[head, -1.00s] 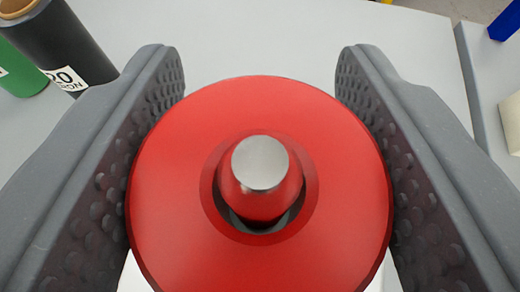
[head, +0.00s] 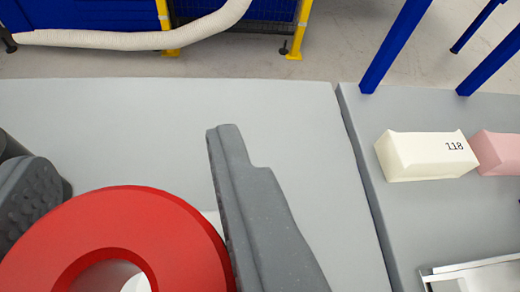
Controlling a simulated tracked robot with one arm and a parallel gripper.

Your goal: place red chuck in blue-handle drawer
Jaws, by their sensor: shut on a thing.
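The red chuck (head: 165,220) is a thick red ring with a central hole, at the lower left of the view and cut off by the bottom edge. My gripper (head: 128,155) is shut on it, with one dark grey finger on each side. Something pale shows through the hole. No blue-handled drawer is in view.
A grey table (head: 310,130) has bare room ahead and to the right.

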